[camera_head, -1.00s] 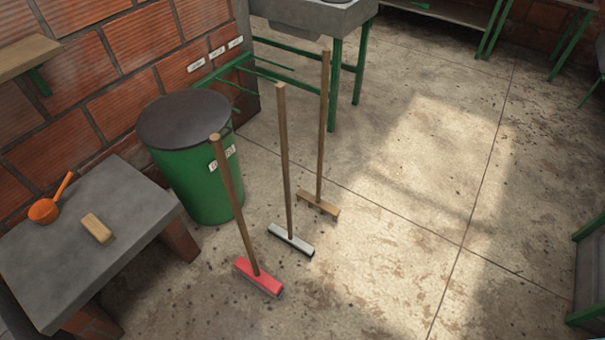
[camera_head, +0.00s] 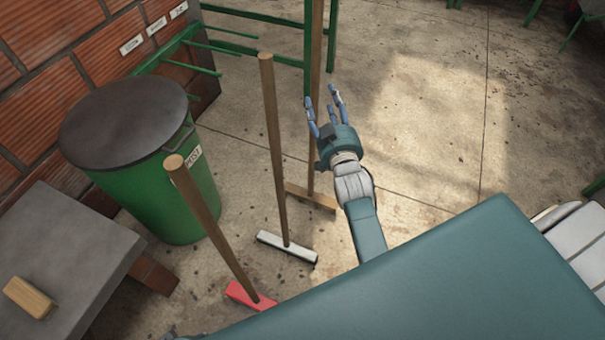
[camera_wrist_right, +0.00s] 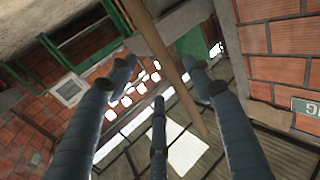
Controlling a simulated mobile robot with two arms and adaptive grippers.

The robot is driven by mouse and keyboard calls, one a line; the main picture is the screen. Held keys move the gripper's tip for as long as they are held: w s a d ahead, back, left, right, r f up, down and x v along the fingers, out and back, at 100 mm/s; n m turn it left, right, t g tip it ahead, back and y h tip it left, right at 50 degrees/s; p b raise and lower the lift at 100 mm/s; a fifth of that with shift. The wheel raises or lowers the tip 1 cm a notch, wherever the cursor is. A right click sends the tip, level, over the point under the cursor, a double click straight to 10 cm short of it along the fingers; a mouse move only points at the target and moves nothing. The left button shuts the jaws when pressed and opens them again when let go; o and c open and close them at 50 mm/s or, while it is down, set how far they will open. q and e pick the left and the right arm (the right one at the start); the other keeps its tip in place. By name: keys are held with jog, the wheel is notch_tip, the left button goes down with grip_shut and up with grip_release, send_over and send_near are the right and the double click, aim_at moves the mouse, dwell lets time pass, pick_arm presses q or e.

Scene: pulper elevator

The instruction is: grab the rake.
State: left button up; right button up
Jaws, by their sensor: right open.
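The tool with a plain wooden head (camera_head: 322,200), which looks like the rake, stands upright on the floor, farthest of three long-handled tools. Its wooden handle (camera_head: 317,60) rises just behind my right gripper (camera_head: 321,98). That gripper is open and empty, fingers spread and pointing up and away. In the right wrist view the handle (camera_wrist_right: 168,60) crosses between the spread fingers of the right gripper (camera_wrist_right: 155,85); I cannot tell if they touch. A small dark piece at the bottom edge of the head view may be my left gripper (camera_head: 180,335); its state is hidden.
A white-headed broom (camera_head: 287,246) and a red-headed broom (camera_head: 245,295) stand nearer, on the left. A green bin (camera_head: 175,205) with a dark lid and a grey bench (camera_head: 75,225) are farther left. The floor to the right is open.

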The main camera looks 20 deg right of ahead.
aim_at(319, 80)
jog(key=x, duration=0.3)
jog(key=b+x, duration=0.1)
jog(key=x, duration=0.5)
jog(key=shift+w+d+r, duration=0.15)
jog(key=shift+w+r, duration=0.2)
jog(key=shift+r, duration=0.05)
grip_shut()
pick_arm(q)
jog(key=r, duration=0.1)
jog(key=w+r, duration=0.1)
jog(key=r, duration=0.3)
jog(key=shift+w+d, duration=0.15)
jog(key=shift+w, duration=0.25)
pick_arm(e)
jog(key=shift+r, duration=0.25)
